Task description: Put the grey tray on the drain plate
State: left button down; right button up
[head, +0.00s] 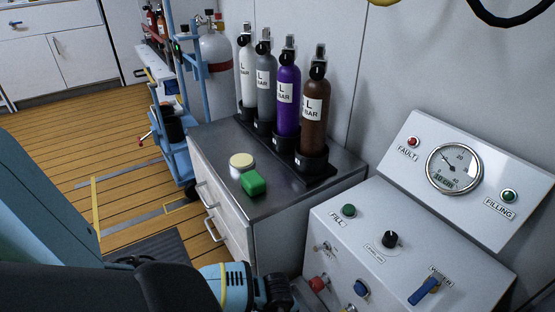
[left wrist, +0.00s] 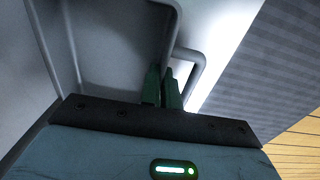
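In the left wrist view a grey tray-like thing (left wrist: 110,50), a shallow recess with a rounded rim and a looped grey handle (left wrist: 203,64), fills the upper left. The green fingers of my left gripper (left wrist: 165,88) are close together at its rim beside the handle, with a narrow gap that the grey bar seems to run into. In the head view my left gripper's dark body (head: 282,292) is at the bottom edge, left of the control panel; its fingers and the tray are hidden there. I cannot make out the drain plate. My right gripper is not in view.
The white control panel (head: 375,270) with knobs and a gauge (head: 455,168) stands close at the right. A grey-topped cabinet (head: 215,160) carries several bottles in a black rack (head: 300,172), a green block (head: 253,183) and a pale round pad (head: 242,160). A blue trolley (head: 172,135) stands behind.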

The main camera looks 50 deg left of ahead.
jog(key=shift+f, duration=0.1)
pick_arm(q)
jog(key=shift+f, duration=0.2)
jog(key=c, duration=1.6)
grip_release()
jog(key=shift+c, duration=0.2)
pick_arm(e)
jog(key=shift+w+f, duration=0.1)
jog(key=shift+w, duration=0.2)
pick_arm(q)
jog(key=shift+r, duration=0.15)
